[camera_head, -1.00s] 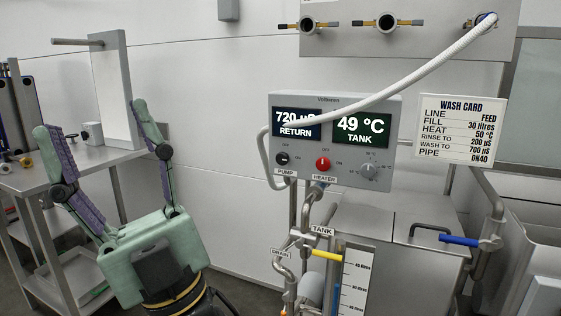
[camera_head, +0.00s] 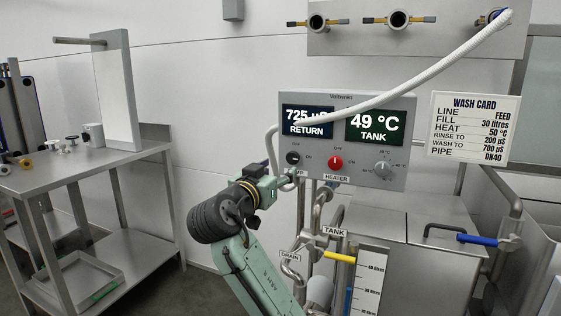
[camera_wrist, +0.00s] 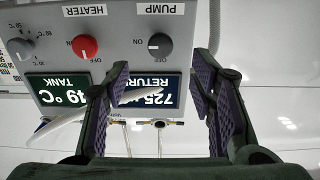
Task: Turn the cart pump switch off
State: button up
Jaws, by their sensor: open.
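The pump switch, a black round knob (camera_head: 292,158), sits at the lower left of the grey control panel (camera_head: 341,98). In the wrist view, which is upside down, the pump knob (camera_wrist: 159,44) shows beyond the gap between my fingers. My gripper (camera_wrist: 160,78) is open and empty, with purple-padded fingers on both sides. In the head view my gripper (camera_head: 284,183) is just below the pump knob, partly covering the PUMP label. I see no contact with the knob.
The red heater knob (camera_head: 335,162) is right of the pump knob, with a grey dial (camera_head: 382,169) beyond. A white hose (camera_head: 420,75) crosses the panel's front and a grey pipe bends around its left edge. Pipes with yellow and blue handles stand below. A steel table (camera_head: 80,175) is left.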

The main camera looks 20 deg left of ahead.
aim_at(292, 159)
jog(key=w+p, duration=0.1)
jog(key=w, duration=0.8)
jog(key=shift+w+d+p, duration=0.2)
jog(key=shift+w+p, duration=0.1)
jog(key=shift+p, duration=0.05)
jog(key=c, duration=1.1)
